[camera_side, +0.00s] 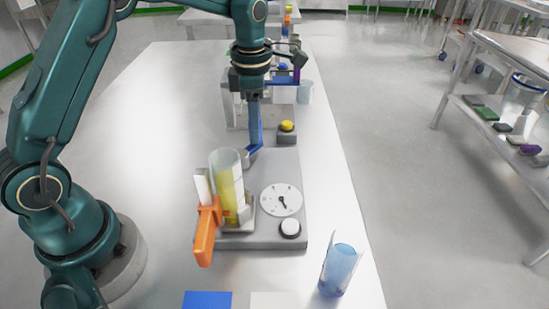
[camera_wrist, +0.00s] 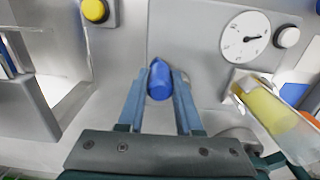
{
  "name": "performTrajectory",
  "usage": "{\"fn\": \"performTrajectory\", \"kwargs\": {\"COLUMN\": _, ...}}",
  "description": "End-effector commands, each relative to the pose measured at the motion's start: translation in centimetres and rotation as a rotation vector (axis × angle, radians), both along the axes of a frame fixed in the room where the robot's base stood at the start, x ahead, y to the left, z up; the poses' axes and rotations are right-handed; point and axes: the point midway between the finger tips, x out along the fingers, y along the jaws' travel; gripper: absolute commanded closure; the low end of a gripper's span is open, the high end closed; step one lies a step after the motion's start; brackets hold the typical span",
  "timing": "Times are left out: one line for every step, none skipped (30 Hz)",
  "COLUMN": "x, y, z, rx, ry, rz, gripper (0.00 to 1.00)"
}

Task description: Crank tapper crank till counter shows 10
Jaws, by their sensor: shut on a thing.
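The tapper is a grey base plate (camera_side: 270,238) with a clear cylinder of yellow material (camera_side: 228,180) on it. The cylinder also shows at the right of the wrist view (camera_wrist: 265,110). A white round dial with a dark pointer (camera_side: 281,200) sits beside the cylinder; it is also in the wrist view (camera_wrist: 246,37). Its figures are too small to read. My gripper (camera_side: 252,150) is low over the plate, behind the cylinder. In the wrist view its fingers (camera_wrist: 160,82) are shut on a blue knob (camera_wrist: 159,80), apparently the crank's handle. The crank arm under it is mostly hidden.
A white button (camera_side: 290,227) is beside the dial, and a yellow button (camera_side: 287,126) stands farther back. An orange part (camera_side: 205,238) juts out in front of the cylinder. A blue cup (camera_side: 339,270) stands near the table's right edge. Blue (camera_side: 207,300) and white pads lie in front.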

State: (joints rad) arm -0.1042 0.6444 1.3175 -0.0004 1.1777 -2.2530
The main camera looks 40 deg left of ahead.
Motion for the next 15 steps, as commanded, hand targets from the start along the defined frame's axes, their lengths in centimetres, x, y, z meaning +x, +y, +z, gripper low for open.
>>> {"fn": "performTrajectory", "kwargs": {"x": -0.2, "y": -0.3, "z": 0.0, "rx": -0.001, "ry": 0.008, "rz": -0.003, "gripper": 1.00}}
{"fn": "performTrajectory", "kwargs": {"x": -0.2, "y": -0.5, "z": 0.0, "rx": -0.001, "ry": 0.008, "rz": -0.004, "gripper": 1.00}}
{"fn": "performTrajectory", "kwargs": {"x": -0.3, "y": -0.7, "z": 0.0, "rx": -0.001, "ry": 0.009, "rz": -0.004, "gripper": 1.00}}
{"fn": "performTrajectory", "kwargs": {"x": -0.3, "y": -1.0, "z": 0.0, "rx": -0.001, "ry": 0.009, "rz": -0.004, "gripper": 1.00}}
{"fn": "performTrajectory", "kwargs": {"x": -0.3, "y": -1.2, "z": 0.0, "rx": -0.001, "ry": 0.009, "rz": -0.004, "gripper": 1.00}}
{"fn": "performTrajectory", "kwargs": {"x": -0.4, "y": -1.5, "z": -0.1, "rx": -0.001, "ry": 0.009, "rz": -0.005, "gripper": 1.00}}
{"fn": "performTrajectory", "kwargs": {"x": -0.4, "y": -1.7, "z": -0.1, "rx": -0.001, "ry": 0.009, "rz": -0.005, "gripper": 1.00}}
{"fn": "performTrajectory", "kwargs": {"x": -0.5, "y": -2.0, "z": -0.1, "rx": 0.000, "ry": 0.010, "rz": -0.004, "gripper": 1.00}}
{"fn": "performTrajectory", "kwargs": {"x": -0.5, "y": -2.2, "z": -0.1, "rx": 0.000, "ry": 0.010, "rz": -0.004, "gripper": 1.00}}
{"fn": "performTrajectory", "kwargs": {"x": -0.5, "y": -2.3, "z": -0.1, "rx": 0.000, "ry": 0.010, "rz": -0.003, "gripper": 1.00}}
{"fn": "performTrajectory", "kwargs": {"x": -0.5, "y": -2.3, "z": -0.1, "rx": -0.001, "ry": 0.009, "rz": -0.003, "gripper": 1.00}}
{"fn": "performTrajectory", "kwargs": {"x": -0.5, "y": -2.4, "z": -0.1, "rx": 0.000, "ry": 0.008, "rz": -0.002, "gripper": 1.00}}
{"fn": "performTrajectory", "kwargs": {"x": -0.5, "y": -2.4, "z": -0.1, "rx": 0.000, "ry": 0.008, "rz": -0.002, "gripper": 1.00}}
{"fn": "performTrajectory", "kwargs": {"x": -0.5, "y": -2.4, "z": -0.1, "rx": -0.001, "ry": 0.008, "rz": -0.002, "gripper": 1.00}}
{"fn": "performTrajectory", "kwargs": {"x": -0.5, "y": -2.4, "z": -0.1, "rx": 0.000, "ry": 0.007, "rz": -0.001, "gripper": 1.00}}
